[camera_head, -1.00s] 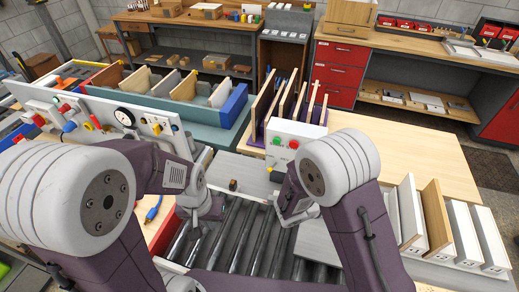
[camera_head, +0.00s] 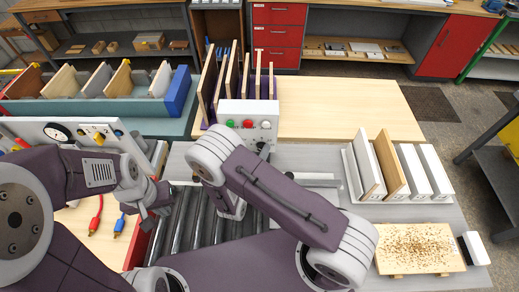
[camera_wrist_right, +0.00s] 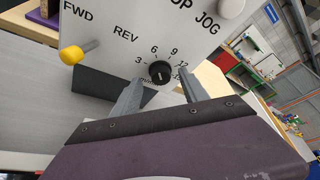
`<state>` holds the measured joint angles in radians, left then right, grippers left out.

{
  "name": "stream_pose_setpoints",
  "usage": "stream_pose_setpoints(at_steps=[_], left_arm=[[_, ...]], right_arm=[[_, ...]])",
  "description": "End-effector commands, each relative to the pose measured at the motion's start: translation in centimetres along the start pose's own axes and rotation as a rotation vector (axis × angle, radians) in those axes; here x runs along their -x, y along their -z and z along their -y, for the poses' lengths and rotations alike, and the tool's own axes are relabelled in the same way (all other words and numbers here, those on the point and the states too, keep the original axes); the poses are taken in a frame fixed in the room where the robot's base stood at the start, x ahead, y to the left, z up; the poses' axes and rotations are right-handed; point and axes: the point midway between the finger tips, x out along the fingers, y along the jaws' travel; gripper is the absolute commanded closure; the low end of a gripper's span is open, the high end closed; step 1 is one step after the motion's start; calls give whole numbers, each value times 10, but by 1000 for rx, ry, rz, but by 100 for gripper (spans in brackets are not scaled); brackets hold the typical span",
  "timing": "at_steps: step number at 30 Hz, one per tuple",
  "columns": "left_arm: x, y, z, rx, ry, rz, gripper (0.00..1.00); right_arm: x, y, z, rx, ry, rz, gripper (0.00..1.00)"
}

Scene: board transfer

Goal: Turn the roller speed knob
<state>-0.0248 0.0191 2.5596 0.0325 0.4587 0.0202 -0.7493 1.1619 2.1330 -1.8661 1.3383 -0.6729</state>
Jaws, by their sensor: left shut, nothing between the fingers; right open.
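The roller speed knob (camera_wrist_right: 160,72) is a small black round knob on a white panel, ringed by the numbers 3, 6, 9 and 12. My right gripper (camera_wrist_right: 161,76) is open, with one finger on each side of the knob in the right wrist view; I cannot tell whether either touches it. The white control box (camera_head: 249,112) with green and red buttons stands behind the rollers in the head view, where my right arm hides most of the gripper. My left gripper (camera_head: 150,206) is shut and empty, left of the rollers.
A yellow-tipped lever (camera_wrist_right: 82,52) sticks out of the panel near FWD and REV, beside the knob. A white button (camera_wrist_right: 230,8) sits by JOG. Upright boards (camera_head: 385,165) stand right of the box, with a speckled board (camera_head: 418,248) nearer.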

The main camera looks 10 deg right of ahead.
Motion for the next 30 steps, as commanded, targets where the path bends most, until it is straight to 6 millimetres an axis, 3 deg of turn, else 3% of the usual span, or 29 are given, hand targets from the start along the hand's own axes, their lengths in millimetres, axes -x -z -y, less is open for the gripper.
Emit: stream_pose_setpoints(at_steps=[4,11,17,30], left_arm=[[4,0,0,0,0,0,100],[3,0,0,0,0,0,100],[3,0,0,0,0,0,100],[1,0,0,0,0,0,100]], right_arm=[[-12,0,1,-1,1,-1,48],[-13,0,0,0,0,0,48],[-13,0,0,0,-1,0,100],[-13,2,1,-88,-38,-3,100]])
